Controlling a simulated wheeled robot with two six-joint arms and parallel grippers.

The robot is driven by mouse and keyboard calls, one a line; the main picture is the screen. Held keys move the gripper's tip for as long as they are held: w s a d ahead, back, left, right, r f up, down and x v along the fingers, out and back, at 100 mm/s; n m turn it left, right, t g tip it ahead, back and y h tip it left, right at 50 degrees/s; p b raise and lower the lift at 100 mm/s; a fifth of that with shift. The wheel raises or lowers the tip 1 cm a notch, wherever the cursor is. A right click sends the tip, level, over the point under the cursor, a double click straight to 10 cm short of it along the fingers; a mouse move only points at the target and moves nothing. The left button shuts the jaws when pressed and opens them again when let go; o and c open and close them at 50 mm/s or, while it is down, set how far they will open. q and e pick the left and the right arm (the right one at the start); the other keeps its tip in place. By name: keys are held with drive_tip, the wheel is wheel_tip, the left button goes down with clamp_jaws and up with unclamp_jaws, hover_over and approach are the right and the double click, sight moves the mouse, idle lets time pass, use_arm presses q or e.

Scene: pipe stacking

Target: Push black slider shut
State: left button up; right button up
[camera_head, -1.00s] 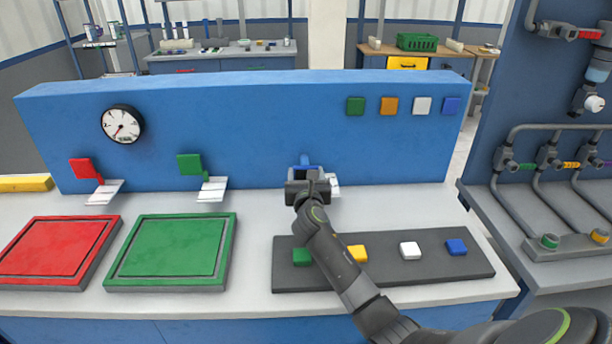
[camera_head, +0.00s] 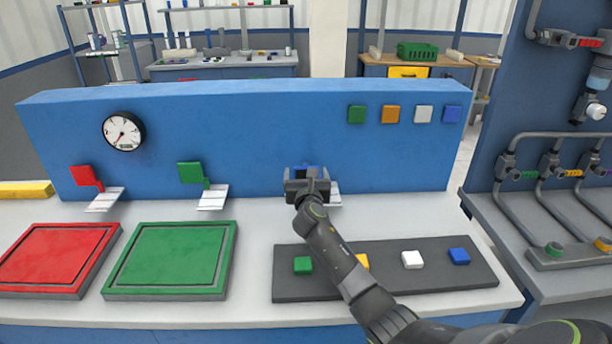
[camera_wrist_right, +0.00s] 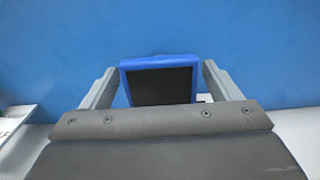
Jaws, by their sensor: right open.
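My right gripper (camera_head: 306,176) is open at the blue wall panel (camera_head: 250,140), above the worktop. In the right wrist view its two grey fingers (camera_wrist_right: 160,88) stand either side of a dark face (camera_wrist_right: 162,86) framed in blue (camera_wrist_right: 160,61). I cannot tell whether this dark face is the black slider, or whether the fingers touch it. In the head view only a bit of blue shows behind the gripper, which hides the rest. A white plate (camera_head: 334,201) shows partly at its right. My left gripper is not in view.
A red tab (camera_head: 83,175) and a green tab (camera_head: 190,173) are on the panel at left, above white plates. Red (camera_head: 55,255) and green (camera_head: 172,258) trays lie in front. A dark strip (camera_head: 385,286) with several coloured blocks lies under my right arm.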

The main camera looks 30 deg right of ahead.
drive_tip(key=shift+s, duration=0.1)
drive_tip(key=p+v, duration=0.2)
drive_tip(key=v, duration=1.5)
drive_tip(key=shift+s+a, duration=0.1)
